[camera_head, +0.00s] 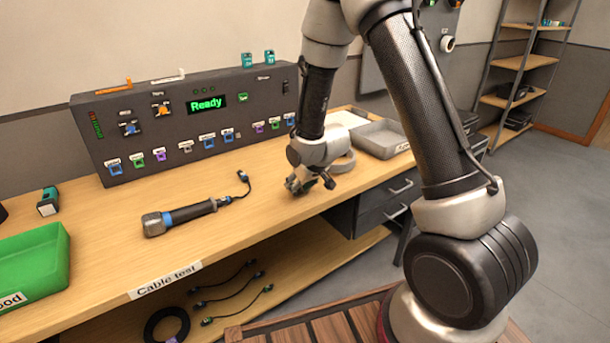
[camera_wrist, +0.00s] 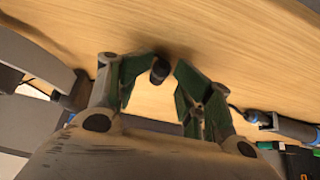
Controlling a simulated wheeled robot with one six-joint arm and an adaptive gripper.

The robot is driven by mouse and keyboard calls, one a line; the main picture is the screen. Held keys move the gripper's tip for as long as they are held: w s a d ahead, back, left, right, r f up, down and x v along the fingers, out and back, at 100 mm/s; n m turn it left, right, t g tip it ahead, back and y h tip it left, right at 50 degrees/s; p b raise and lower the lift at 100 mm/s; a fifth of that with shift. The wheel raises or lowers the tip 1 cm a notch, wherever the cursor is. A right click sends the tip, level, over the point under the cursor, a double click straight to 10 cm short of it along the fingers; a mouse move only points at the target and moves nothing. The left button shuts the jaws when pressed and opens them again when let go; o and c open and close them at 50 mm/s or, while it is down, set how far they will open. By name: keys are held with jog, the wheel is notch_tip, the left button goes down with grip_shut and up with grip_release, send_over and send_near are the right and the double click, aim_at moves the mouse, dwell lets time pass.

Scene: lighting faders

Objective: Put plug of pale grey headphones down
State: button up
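My gripper (camera_head: 308,188) is low over the front right part of the bench. In the wrist view its two green-padded fingers (camera_wrist: 165,70) stand apart. A short black plug (camera_wrist: 160,71) lies between the fingertips, close to the left one, with a narrow gap to the right one. A shadow lies on the wood just beyond it. Pale grey curved bands, seemingly the headphones (camera_wrist: 35,125), show at the left of the wrist view. In the head view a pale grey band (camera_head: 343,162) shows partly behind my gripper. The plug's cord is not clear.
A black and blue handheld microphone (camera_head: 180,217) with a short cable lies left of my gripper. The tester box (camera_head: 215,105) reads "Ready" at the back. A grey tray (camera_head: 385,138) is at right, a green tray (camera_head: 35,268) at left. Cables lie on the lower shelf.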

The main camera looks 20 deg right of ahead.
jog(key=s+d+r+m+h, duration=0.1)
jog(key=s+d+r, duration=0.35)
jog(key=r, duration=0.25)
jog(key=s+d+r, duration=0.3)
jog(key=s+r, duration=0.3)
jog(key=r, duration=0.2)
jog(key=s+d+r+m+h, duration=0.1)
jog(key=s+d+r, duration=0.2)
jog(key=s+r, duration=0.3)
jog(key=s+d+r+g, duration=0.1)
jog(key=s+d+r, duration=0.1)
jog(key=s, duration=0.6)
jog(key=s+d+r+m+g, duration=0.1)
jog(key=s+d+r, duration=0.1)
jog(key=s+r, duration=0.3)
jog(key=s, duration=0.3)
jog(key=shift+r+m, duration=0.15)
jog(key=shift+m, duration=0.15)
